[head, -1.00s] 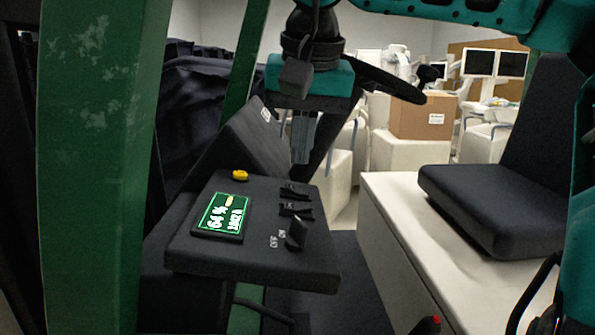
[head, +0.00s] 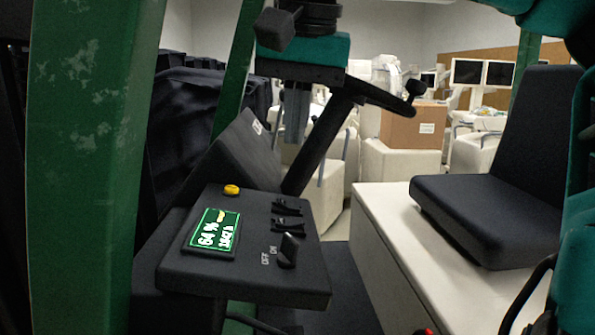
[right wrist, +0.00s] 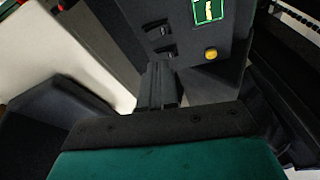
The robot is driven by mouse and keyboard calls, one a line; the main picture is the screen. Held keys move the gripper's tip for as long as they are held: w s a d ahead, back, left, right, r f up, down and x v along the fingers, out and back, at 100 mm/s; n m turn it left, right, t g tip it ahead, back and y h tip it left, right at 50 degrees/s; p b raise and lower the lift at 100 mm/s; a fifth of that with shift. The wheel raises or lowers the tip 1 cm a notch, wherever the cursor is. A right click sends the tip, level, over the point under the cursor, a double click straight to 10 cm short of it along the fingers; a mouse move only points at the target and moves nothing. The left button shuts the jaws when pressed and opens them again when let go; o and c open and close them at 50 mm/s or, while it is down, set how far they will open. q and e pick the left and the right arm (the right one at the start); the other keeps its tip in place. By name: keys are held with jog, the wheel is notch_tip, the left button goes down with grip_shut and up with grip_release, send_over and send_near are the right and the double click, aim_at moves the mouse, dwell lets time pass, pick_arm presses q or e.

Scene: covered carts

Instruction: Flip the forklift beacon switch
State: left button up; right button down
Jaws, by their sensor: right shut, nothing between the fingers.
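The black switch (head: 288,250) marked OFF and ON stands at the front right of the dark control panel (head: 240,284) in the head view. Its lever sticks up, toward the ON side. Two black rockers (head: 286,207) sit behind it. My right gripper (head: 294,138) is shut and empty, pointing down, above and behind the panel, apart from the switch. In the right wrist view the shut fingers (right wrist: 158,84) show near the rockers (right wrist: 163,52); the OFF/ON switch is out of that frame. My left gripper is not in view.
The panel also bears a lit green display (head: 212,230) and a yellow button (head: 232,190). The steering column (head: 318,148) rises behind it. A green post (head: 82,170) stands at left, a black seat (head: 490,215) at right. The space directly above the panel is free.

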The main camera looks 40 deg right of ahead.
jog(key=d+n+y, duration=0.1)
jog(key=n, duration=0.5)
jog(key=w+d+r+n+g+y, duration=0.1)
jog(key=d+n, duration=0.1)
jog(key=n, duration=0.5)
jog(key=w+d+r+n+y, duration=0.1)
jog(key=n, duration=0.6)
jog(key=shift+d, duration=0.25)
dwell(0.6)
